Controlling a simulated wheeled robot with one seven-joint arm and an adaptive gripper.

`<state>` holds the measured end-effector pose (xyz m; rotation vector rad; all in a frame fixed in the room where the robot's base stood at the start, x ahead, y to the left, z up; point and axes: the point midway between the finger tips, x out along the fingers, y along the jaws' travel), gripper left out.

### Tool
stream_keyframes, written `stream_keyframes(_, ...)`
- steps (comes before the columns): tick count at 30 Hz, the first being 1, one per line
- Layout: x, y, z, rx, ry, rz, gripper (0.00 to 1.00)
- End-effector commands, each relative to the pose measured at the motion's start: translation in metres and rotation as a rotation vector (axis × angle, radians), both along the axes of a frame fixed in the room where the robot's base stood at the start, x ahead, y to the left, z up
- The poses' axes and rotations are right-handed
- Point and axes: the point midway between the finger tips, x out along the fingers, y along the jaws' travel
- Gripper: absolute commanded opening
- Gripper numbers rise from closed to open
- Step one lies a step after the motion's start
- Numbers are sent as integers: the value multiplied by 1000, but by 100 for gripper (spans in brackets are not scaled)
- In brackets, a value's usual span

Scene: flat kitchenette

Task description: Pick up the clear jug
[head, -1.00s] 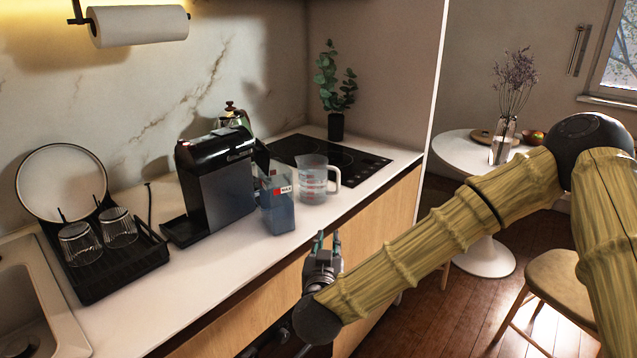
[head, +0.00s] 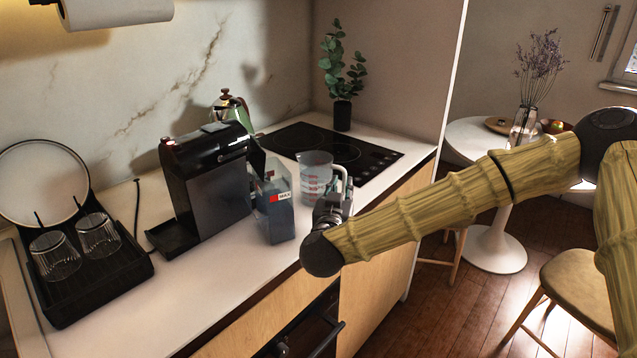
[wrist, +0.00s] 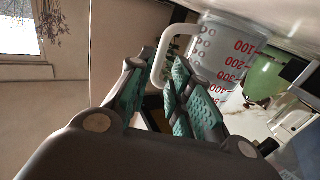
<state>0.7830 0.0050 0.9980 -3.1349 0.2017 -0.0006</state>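The clear jug (head: 314,170) is a see-through measuring jug with red marks and a pale handle. It stands upright on the counter (head: 225,275), near the hob. In the wrist view the jug (wrist: 225,52) appears rotated, with its handle running down between the fingertips. My gripper (head: 340,178) is at the handle side of the jug. In the wrist view my gripper (wrist: 160,68) has its teal-padded fingers apart, one on each side of the handle. I cannot tell whether either finger touches it. The lower jug is partly hidden in the head view.
A bluish water tank (head: 275,212) marked MAX stands close left of the jug, beside a black coffee machine (head: 210,185). A kettle (head: 230,108) and a potted plant (head: 342,80) are behind. The hob (head: 330,148) is clear.

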Motion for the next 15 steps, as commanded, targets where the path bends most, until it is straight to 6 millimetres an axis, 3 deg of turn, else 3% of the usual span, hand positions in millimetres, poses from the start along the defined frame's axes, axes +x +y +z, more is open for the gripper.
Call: stream_keyframes(15, 49, -8, -1, 0, 1, 2, 21)
